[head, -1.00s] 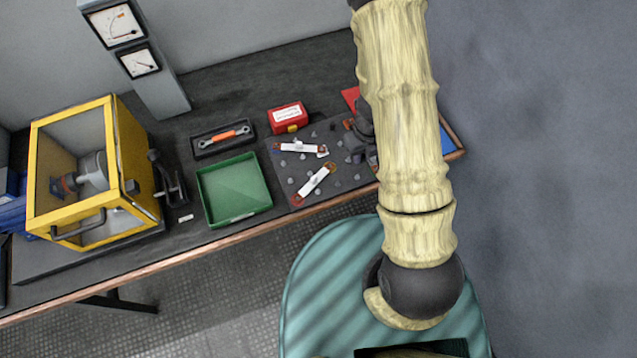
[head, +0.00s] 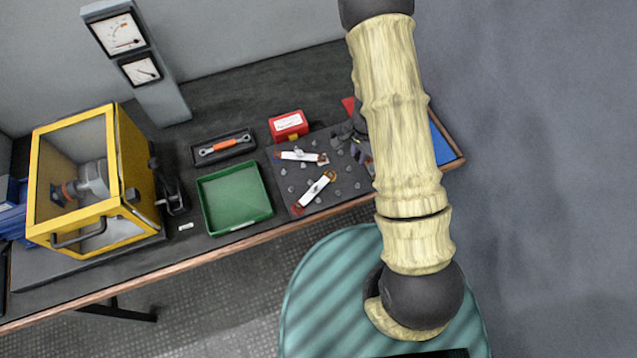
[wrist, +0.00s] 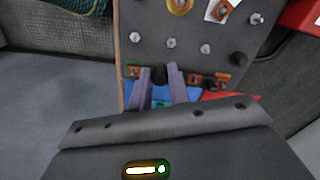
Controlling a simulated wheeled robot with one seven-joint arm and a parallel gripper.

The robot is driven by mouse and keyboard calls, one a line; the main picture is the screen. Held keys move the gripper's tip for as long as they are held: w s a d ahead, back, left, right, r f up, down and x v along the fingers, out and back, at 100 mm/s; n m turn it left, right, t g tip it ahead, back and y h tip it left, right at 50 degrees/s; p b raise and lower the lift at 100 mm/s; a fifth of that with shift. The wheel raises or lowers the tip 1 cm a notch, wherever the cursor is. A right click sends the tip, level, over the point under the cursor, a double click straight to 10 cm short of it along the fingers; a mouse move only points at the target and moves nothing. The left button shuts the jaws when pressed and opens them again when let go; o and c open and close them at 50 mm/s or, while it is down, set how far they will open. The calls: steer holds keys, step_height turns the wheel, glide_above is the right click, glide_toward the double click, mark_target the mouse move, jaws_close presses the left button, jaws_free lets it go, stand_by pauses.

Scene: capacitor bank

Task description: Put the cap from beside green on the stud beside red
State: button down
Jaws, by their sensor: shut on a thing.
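My gripper (wrist: 159,82) shows in the wrist view with its two purple-grey fingers shut on a small black cap (wrist: 158,74). The cap is held at the near edge of the grey stud plate (wrist: 185,22); I cannot tell whether it touches a stud. Several bare metal studs, such as one stud (wrist: 205,48), stand beyond the fingers. In the head view the plate (head: 290,190) is partly hidden by my arm.
Copper-coloured terminals (wrist: 222,79) lie close right of the fingers. White links (head: 317,189) lie across the plate. A red box (head: 288,125), green tray (head: 235,195), tool holder (head: 223,147) and yellow-framed case (head: 122,160) stand left on the bench. A wall is at right.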

steer(key=n, duration=0.4)
steer(key=w+n, duration=0.1)
steer(key=n, duration=0.1)
steer(key=shift+w+f, duration=0.1)
steer(key=shift+f, duration=0.2)
steer(key=n, duration=0.4)
steer(key=shift+w+f, duration=0.15)
steer(key=shift+w, duration=0.15)
steer(key=shift+w, duration=0.1)
